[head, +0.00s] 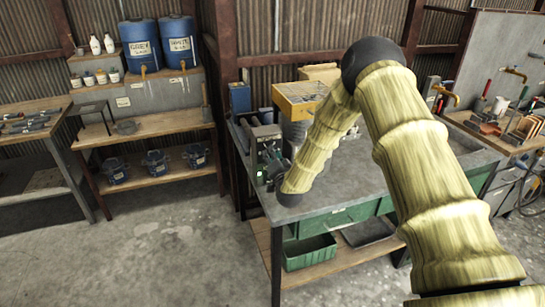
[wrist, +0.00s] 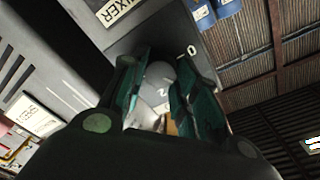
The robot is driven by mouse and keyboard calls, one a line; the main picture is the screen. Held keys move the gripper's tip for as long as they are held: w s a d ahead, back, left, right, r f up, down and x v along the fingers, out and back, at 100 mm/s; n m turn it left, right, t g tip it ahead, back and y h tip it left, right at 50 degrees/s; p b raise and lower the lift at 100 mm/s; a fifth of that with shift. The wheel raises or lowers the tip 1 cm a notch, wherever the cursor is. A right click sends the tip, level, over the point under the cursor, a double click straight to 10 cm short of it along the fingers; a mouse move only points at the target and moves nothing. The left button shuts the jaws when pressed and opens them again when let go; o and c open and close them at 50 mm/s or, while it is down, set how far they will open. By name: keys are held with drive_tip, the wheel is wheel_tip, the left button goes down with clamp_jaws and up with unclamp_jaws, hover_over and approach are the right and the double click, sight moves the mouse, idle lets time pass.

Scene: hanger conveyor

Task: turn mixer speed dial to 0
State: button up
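In the wrist view a dark panel carries a white label reading MIXER (wrist: 121,11). Below it is a rounded grey speed dial (wrist: 158,76). A white 0 (wrist: 187,50) is marked to the right of the dial, and a 2 shows just below it. My gripper (wrist: 165,58) is open, with one teal-padded finger on each side of the dial. I cannot tell whether the pads touch it. The dial's pointer is not clear. In the head view my gripper (head: 272,172) is beside the dark mixer box (head: 266,134) on the workbench, and the dial is hidden.
A yellow-topped hopper (head: 300,92) and a blue canister (head: 240,97) stand close to the mixer. The workbench (head: 352,176) is mostly clear to the right. A green bin (head: 309,253) sits on its lower shelf. Blue barrels (head: 141,42) stand on the left-hand shelving.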

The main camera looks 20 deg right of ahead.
drive_tip(key=shift+c, duration=1)
drive_tip(key=shift+f+b, duration=0.1)
drive_tip(key=shift+b, duration=0.3)
drive_tip(key=n+b, duration=0.4)
drive_tip(key=b, duration=0.1)
drive_tip(key=shift+a+f+n, duration=0.1)
drive_tip(key=shift+f+n, duration=0.1)
drive_tip(key=shift+n, duration=0.2)
drive_tip(key=n+b, duration=0.3)
drive_tip(key=b, duration=0.1)
drive_tip(key=shift+n+t+y, duration=0.3)
drive_tip(key=shift+n, duration=0.1)
drive_tip(key=shift+r+n+b, duration=0.2)
drive_tip(key=shift+n+b, duration=1.3)
drive_tip(key=shift+n, duration=0.3)
